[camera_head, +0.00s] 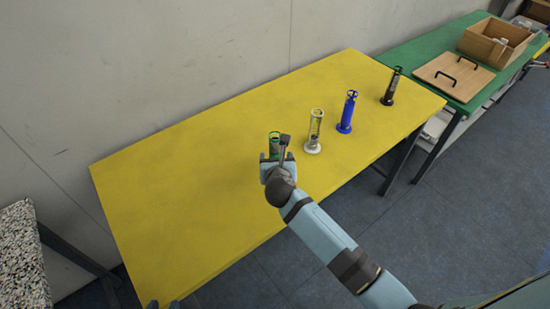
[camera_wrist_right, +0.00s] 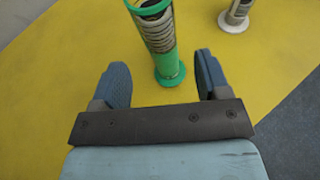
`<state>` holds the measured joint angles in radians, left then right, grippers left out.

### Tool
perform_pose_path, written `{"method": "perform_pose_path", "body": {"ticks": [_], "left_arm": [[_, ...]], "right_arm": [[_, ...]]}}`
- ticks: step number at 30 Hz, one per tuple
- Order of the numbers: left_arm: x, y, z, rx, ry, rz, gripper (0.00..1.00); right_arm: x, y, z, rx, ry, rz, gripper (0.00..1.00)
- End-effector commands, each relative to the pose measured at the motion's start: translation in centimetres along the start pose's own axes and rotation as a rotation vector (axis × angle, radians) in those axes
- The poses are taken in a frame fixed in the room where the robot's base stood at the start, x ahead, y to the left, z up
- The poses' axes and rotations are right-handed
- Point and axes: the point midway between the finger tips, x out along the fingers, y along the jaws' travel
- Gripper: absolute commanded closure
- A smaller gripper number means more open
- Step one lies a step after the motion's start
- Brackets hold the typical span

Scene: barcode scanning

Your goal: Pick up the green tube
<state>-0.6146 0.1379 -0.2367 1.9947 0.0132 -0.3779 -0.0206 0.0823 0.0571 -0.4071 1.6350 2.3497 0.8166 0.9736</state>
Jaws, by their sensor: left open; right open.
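The green tube (camera_head: 274,138) stands upright on the yellow table, its lower part hidden behind my right gripper in the head view. In the right wrist view the green tube (camera_wrist_right: 163,45) has a clear, marked upper part and a round green base. My right gripper (camera_head: 277,160) is open at the tube. In the wrist view its two fingers (camera_wrist_right: 161,62) are on either side of the tube's line, with gaps on both sides.
A white tube (camera_head: 314,132), a blue tube (camera_head: 347,112) and a black tube (camera_head: 391,87) stand in a row to the right on the yellow table (camera_head: 180,190). The table's left part is clear. A green table (camera_head: 415,50) behind right holds a wooden box (camera_head: 494,43).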

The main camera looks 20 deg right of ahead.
Motion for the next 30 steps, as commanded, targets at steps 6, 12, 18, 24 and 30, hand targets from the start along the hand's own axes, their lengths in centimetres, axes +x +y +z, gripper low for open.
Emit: {"method": "perform_pose_path", "body": {"ticks": [6, 12, 18, 24, 30], "left_arm": [[-0.1, 0.0, -0.1, 0.000, 0.000, -0.001, 0.57], [-0.4, -0.1, -0.6, 0.001, 0.000, -0.002, 0.57], [-0.3, -0.1, -0.5, 0.001, 0.000, -0.002, 0.57], [-0.3, -0.2, -0.5, 0.002, -0.001, -0.002, 0.57], [-0.3, -0.2, -0.4, 0.002, -0.001, -0.003, 0.57]], "right_arm": [[1.6, -0.1, 0.1, -0.002, -0.001, -0.001, 0.31], [4.5, -0.3, 0.5, -0.004, -0.001, -0.001, 0.31], [6.3, -0.1, 0.3, 0.000, 0.000, 0.000, 0.31], [6.3, -0.2, 0.2, 0.000, 0.000, 0.000, 0.31], [6.3, -0.2, 0.2, 0.000, 0.000, 0.000, 0.74]]}}
